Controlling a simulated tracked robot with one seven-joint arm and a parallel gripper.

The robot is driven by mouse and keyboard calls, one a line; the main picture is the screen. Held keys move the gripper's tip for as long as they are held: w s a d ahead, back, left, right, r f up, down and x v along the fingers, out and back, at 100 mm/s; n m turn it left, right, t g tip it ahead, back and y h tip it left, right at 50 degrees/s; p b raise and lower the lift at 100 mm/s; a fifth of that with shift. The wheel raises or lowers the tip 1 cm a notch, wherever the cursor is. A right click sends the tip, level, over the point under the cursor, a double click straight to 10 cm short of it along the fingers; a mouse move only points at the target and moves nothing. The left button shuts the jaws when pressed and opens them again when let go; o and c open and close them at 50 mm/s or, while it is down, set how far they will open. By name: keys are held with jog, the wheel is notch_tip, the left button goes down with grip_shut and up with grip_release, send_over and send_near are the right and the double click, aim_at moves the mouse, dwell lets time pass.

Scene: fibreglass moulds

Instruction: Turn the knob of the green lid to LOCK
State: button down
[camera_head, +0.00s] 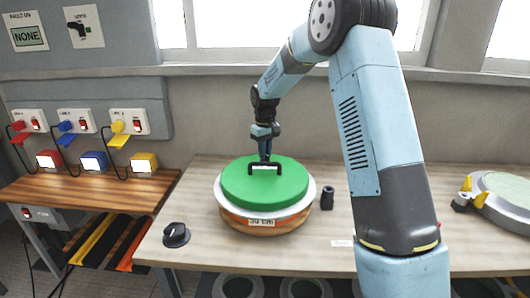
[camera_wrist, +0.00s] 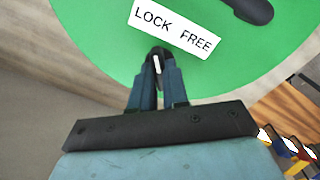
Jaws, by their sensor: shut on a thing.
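The green lid (camera_head: 262,192) lies flat on a round mould (camera_head: 252,222) on the table. In the wrist view the lid (camera_wrist: 95,50) carries a white label (camera_wrist: 174,30) reading LOCK on the left and FREE on the right. My gripper (camera_wrist: 158,72) is shut on the small dark knob (camera_wrist: 157,53) beside this label, near the lid's edge. A white line on the knob points up the picture, towards the label; its exact setting is hard to tell. In the head view my gripper (camera_head: 264,156) comes down at the lid's far side, and the fingertips and knob are hidden.
A black handle (camera_head: 265,167) stands on the lid, close to my gripper. A dark cylinder (camera_head: 327,198) is right of the mould, and a black dial (camera_head: 176,235) is at the table's front left. Another mould (camera_head: 505,205) is at the right. Coloured lamps (camera_head: 95,161) stand on the left shelf.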

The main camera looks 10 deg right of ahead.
jog(key=shift+n, duration=0.6)
jog(key=c, duration=1.1)
grip_release()
jog(key=shift+r, duration=0.1)
notch_tip(320, 180, up, 14)
jog(key=shift+f, duration=0.25)
